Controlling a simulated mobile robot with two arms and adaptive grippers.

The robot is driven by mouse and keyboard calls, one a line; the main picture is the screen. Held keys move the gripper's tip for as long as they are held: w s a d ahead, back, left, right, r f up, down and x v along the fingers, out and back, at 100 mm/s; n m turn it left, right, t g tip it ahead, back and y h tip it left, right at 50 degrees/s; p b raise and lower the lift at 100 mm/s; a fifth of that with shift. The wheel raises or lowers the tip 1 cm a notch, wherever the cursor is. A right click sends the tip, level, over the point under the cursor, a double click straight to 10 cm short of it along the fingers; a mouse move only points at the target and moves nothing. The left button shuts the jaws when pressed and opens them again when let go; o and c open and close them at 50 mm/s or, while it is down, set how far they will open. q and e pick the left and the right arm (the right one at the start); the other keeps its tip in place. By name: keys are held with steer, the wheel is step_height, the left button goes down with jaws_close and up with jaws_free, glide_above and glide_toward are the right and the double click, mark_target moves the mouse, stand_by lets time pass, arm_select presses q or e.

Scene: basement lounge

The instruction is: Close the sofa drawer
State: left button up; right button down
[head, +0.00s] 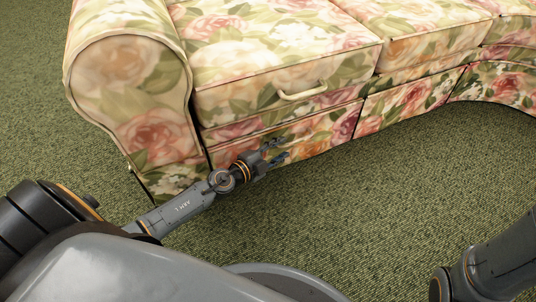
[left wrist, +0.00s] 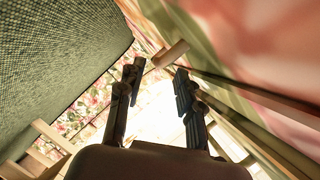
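The sofa (head: 410,45) has a floral cover. Its drawer front (head: 240,100), with a cream bar handle (head: 303,91), is at the left seat section, beside the rounded armrest. The front seems to stand out a little from the section to its right; how far it is open is hard to tell. My left gripper (head: 275,154) is low in front of the sofa, below the handle and apart from it. In the left wrist view its fingers (left wrist: 156,82) are spread with nothing clearly between them. Floral fabric and pale wooden bars show close around them. My right gripper is out of view.
Green carpet (head: 390,215) lies clear in front of the sofa and left of the armrest (head: 130,85). Part of my right arm shows at the bottom right. The sofa's lower skirt (head: 410,100) runs on to the right.

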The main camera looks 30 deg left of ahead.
arm_select(q)
steer(key=v, duration=0.5)
steer(key=shift+s+a+r, duration=0.1)
steer(key=shift+s+r, duration=0.05)
steer(key=shift+s, duration=0.2)
